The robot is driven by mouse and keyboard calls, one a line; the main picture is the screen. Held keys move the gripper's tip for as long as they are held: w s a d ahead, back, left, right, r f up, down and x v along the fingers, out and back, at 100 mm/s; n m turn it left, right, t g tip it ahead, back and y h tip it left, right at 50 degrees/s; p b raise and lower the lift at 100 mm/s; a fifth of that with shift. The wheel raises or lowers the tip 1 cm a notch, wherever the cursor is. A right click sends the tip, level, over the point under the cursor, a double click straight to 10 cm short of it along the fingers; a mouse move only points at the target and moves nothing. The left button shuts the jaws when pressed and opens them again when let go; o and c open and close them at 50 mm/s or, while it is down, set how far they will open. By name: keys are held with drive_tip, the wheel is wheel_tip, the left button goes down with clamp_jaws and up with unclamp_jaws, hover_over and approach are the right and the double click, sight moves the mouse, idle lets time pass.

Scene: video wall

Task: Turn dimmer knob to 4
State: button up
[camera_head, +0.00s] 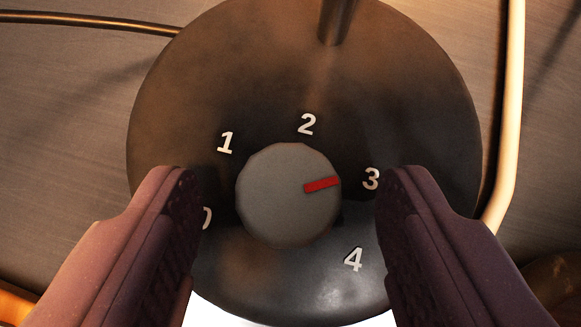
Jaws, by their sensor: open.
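The grey dimmer knob (280,210) sits on a dark round base (300,70) in the middle of the camera_head view. Its red mark (321,185) points right, at the number 3 (371,179). The number 4 (353,259) is below right of the knob. Numbers 1 (226,142) and 2 (307,124) lie above it, and the 0 at the left is partly hidden by my left finger. My gripper (290,190) is open, with one finger on each side of the knob and visible gaps between fingers and knob.
A dark metal stem (337,20) rises from the top of the base. A pale cable (512,110) runs down the right side, and a thin dark cable (90,20) crosses the upper left. The grey surface (60,130) around the base is mostly bare.

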drive_tip(key=c, duration=1)
drive_tip(key=shift+c, duration=0.2)
drive_tip(key=shift+p, duration=0.3)
drive_tip(key=m+h+p, duration=0.1)
drive_tip(key=m+p, duration=0.1)
drive_tip(key=p, duration=0.1)
drive_tip(key=m+h+p, duration=0.1)
drive_tip(key=shift+a+r+h, duration=0.3)
drive_tip(key=shift+a+r, duration=0.05)
drive_tip(key=shift+a, duration=0.05)
drive_tip(key=m+h+p, duration=0.1)
drive_tip(key=p, duration=0.1)
drive_tip(key=m+g+h+p, duration=0.1)
drive_tip(key=m+p, duration=0.1)
drive_tip(key=shift+w+a+p, duration=0.15)
drive_tip(key=shift+p, duration=0.15)
drive_tip(key=shift+w+a+f+m+g+h, duration=0.1)
drive_tip(key=shift+f+m+g+h, duration=0.15)
drive_tip(key=shift+m, duration=0.25)
drive_tip(key=shift+w+f+m+g+h, duration=0.1)
drive_tip(key=shift+m+g+h, duration=0.05)
drive_tip(key=shift+m+h, duration=0.3)
drive_tip(key=shift+a+f+m+g+h+b, duration=0.15)
drive_tip(key=shift+m+g+h+b, duration=0.2)
drive_tip(key=shift+m, duration=0.5)
drive_tip(key=shift+w+m+g+h+b, duration=0.1)
drive_tip(key=shift+m+g+h+b, duration=0.55)
drive_tip(key=shift+m+b, duration=0.45)
drive_tip(key=shift+r, duration=0.2)
